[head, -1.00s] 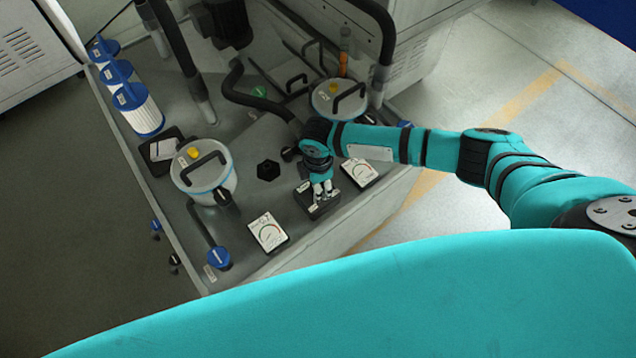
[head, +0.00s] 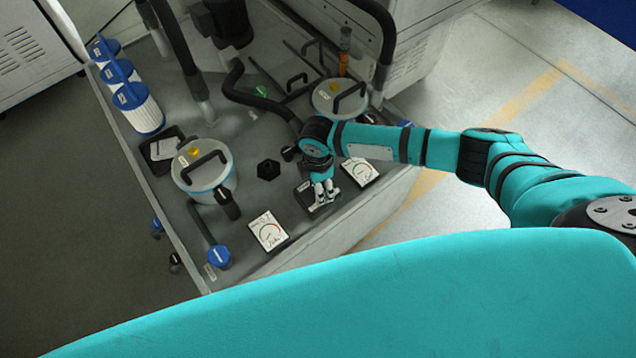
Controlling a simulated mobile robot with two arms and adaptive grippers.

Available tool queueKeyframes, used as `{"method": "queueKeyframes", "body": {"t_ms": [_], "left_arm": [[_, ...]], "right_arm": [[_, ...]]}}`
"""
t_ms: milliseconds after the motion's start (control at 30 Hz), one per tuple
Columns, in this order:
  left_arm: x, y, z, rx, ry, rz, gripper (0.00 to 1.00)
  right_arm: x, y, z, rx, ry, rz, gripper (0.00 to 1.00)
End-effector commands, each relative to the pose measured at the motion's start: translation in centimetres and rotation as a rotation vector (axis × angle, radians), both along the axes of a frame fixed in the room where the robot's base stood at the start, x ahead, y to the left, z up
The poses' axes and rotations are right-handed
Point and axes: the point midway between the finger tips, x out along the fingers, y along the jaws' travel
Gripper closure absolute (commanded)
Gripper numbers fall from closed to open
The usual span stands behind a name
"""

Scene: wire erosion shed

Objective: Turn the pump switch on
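My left gripper is not in view.
Lidded canisters stand at left (head: 204,170) and at the back (head: 340,97). A black hose (head: 262,103) runs behind my wrist. Blue-capped filters (head: 139,108) line the left edge.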

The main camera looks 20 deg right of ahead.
Motion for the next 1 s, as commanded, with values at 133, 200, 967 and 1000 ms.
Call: {"method": "queueKeyframes", "body": {"t_ms": [133, 200, 967, 1000], "left_arm": [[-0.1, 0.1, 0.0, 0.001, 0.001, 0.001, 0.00], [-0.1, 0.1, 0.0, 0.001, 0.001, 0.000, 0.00], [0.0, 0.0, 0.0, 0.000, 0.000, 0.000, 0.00], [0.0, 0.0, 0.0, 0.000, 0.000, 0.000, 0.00]], "right_arm": [[0.0, 0.0, 0.4, 0.000, 0.000, 0.000, 0.35], [0.0, 0.0, 1.2, 0.001, -0.002, 0.000, 0.35], [0.0, 0.0, 12.0, 0.000, 0.000, 0.000, 0.35], [0.0, 0.0, 12.0, 0.000, 0.000, 0.000, 0.35]]}}
